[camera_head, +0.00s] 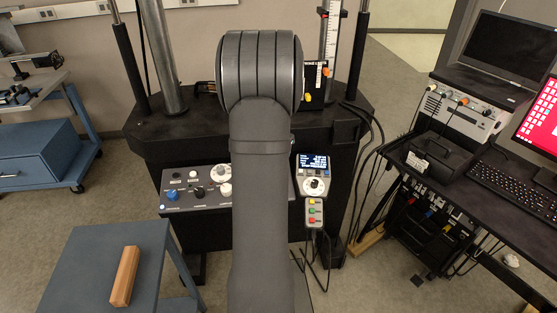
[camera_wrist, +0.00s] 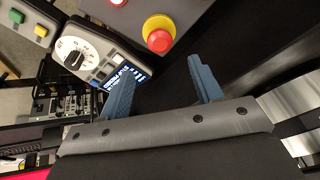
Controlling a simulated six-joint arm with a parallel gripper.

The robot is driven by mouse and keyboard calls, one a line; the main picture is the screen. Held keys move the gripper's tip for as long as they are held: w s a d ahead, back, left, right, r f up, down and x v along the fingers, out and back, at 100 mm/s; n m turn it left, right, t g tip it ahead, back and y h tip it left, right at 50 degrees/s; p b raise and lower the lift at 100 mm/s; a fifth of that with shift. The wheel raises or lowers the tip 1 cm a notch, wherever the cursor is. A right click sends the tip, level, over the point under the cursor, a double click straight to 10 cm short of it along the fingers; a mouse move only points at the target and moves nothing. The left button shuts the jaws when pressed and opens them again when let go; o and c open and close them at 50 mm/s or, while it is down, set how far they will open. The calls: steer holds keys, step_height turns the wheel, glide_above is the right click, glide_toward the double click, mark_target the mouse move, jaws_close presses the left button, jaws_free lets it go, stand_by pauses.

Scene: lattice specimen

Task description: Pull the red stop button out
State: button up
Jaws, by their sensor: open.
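The red stop button (camera_wrist: 159,40) shows in the wrist view at the top centre. It is a round red cap on a yellow base, mounted on a grey control box (camera_wrist: 195,8). My gripper (camera_wrist: 160,75) is open and empty, with its two blue fingers apart. The button lies beyond the fingertips, and the fingers do not touch it. In the head view my own arm hides the button and the gripper.
A handset with a dial and screen (camera_head: 314,178) hangs right of my arm, with a small coloured-button box (camera_head: 314,212) below it. A grey knob panel (camera_head: 190,192) is at left. A wooden block (camera_head: 125,277) lies on a blue step. Cables hang at right.

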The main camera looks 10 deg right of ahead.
steer(key=x, duration=0.8)
steer(key=shift+w+f, duration=0.1)
steer(key=shift+f, duration=0.05)
jaws_close()
steer(key=shift+r, duration=0.65)
jaws_free()
steer(key=shift+s+r, duration=0.1)
steer(key=shift+s, duration=0.1)
steer(key=v, duration=1.7)
steer(key=shift+s+r, duration=0.1)
